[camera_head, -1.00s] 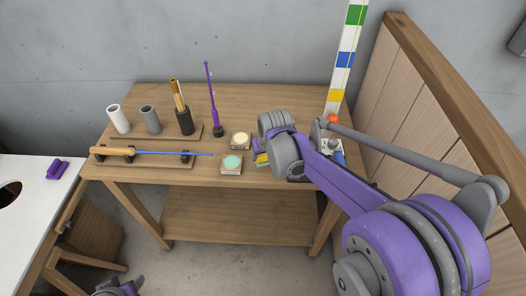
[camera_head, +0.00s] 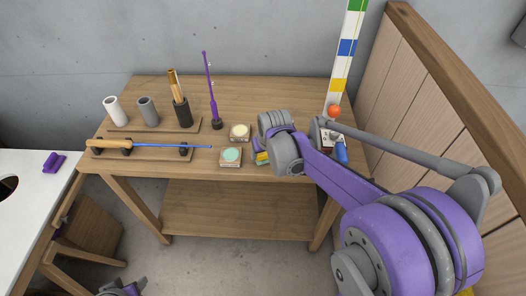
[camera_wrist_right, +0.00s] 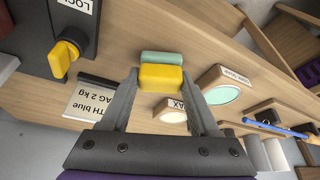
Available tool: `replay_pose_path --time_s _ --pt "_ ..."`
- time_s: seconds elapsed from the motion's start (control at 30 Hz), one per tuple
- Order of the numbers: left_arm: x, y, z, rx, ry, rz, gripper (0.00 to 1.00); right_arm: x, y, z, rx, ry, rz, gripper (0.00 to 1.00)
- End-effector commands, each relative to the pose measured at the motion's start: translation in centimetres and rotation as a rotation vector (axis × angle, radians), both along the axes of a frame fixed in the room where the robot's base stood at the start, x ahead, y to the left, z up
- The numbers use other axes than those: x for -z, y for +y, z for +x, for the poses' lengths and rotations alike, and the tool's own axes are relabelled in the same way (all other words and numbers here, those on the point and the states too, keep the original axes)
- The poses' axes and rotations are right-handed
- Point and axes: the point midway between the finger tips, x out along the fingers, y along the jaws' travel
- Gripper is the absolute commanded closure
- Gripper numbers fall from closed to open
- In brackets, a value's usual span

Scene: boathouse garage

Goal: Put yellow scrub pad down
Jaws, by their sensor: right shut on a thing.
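The yellow scrub pad (camera_wrist_right: 162,78) is between the two fingers of my right gripper (camera_wrist_right: 161,86) in the right wrist view. The gripper is shut on it. A teal strip (camera_wrist_right: 162,57) lies along the pad's far side; I cannot tell whether it is part of the pad. In the head view the pad (camera_head: 262,158) shows only as a small patch of yellow beside my right wrist, over the workbench (camera_head: 195,202). The wrist hides the fingertips there. I cannot tell whether the pad touches the bench. My left gripper's jaws do not show.
Two small tins, one with a cream top (camera_head: 240,132) and one with a teal top (camera_head: 231,156), stand left of my right wrist. A rod (camera_head: 150,146), cylinders and a purple stick (camera_head: 211,90) are farther left. A wooden panel (camera_head: 430,110) borders the right.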

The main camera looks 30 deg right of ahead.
Motion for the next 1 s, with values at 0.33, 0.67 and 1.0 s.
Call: replay_pose_path --time_s 0.33,0.67,1.0 --pt "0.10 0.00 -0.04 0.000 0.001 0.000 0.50 0.11 0.00 0.05 0.000 -0.001 0.000 0.90" --pt "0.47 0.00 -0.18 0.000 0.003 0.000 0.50 0.53 0.00 0.01 0.000 0.000 0.000 0.90" --pt "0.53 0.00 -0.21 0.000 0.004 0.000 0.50 0.61 0.00 0.04 0.000 -0.001 0.000 0.03"
